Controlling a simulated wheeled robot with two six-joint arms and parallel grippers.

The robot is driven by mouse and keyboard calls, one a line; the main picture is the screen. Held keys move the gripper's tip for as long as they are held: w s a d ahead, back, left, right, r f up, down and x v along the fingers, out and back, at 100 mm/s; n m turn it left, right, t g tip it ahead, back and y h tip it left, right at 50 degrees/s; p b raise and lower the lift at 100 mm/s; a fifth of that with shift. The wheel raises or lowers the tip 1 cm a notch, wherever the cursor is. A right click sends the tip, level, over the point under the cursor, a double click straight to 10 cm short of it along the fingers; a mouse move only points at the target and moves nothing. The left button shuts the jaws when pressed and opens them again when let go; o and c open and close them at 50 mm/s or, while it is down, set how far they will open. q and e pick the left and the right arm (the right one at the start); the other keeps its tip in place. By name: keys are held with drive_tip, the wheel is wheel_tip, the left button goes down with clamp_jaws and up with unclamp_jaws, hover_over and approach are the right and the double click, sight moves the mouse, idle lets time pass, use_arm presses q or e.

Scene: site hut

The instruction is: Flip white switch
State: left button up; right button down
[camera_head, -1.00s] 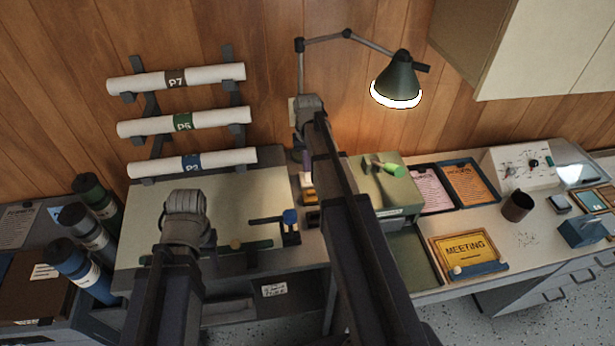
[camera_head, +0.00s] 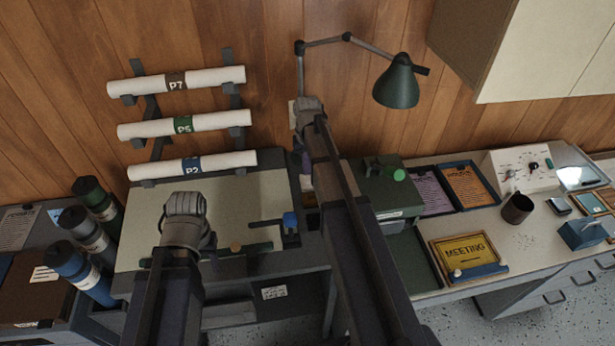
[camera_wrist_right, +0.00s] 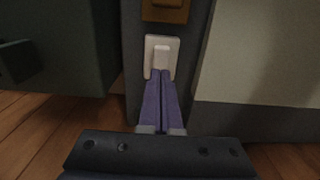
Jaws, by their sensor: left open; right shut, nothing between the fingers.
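The white switch (camera_wrist_right: 161,55) is a pale plate with a small raised rocker, on a dark grey upright strip in the right wrist view. My right gripper (camera_wrist_right: 161,74) is shut and empty, its purple fingertips at the plate's lower part, touching or very close. In the head view the right gripper (camera_head: 305,165) is largely hidden by its own arm, and the switch cannot be made out. My left gripper (camera_head: 187,222) is open over the drawing board, its fingers mostly hidden by the wrist. The desk lamp (camera_head: 398,85) is dark.
An orange-brown fitting (camera_wrist_right: 165,10) sits just above the switch. The drawing board (camera_head: 265,195) lies under my left arm. A green box (camera_head: 385,190), a yellow MEETING sign (camera_head: 467,257) and a dark mug (camera_head: 517,208) stand to the right. Rolled plans (camera_head: 190,125) hang on the wall.

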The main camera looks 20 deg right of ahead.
use_arm(q)
wheel_tip(320, 180, up, 6)
drive_tip(key=p, duration=0.5)
use_arm(e)
wheel_tip(320, 180, up, 6)
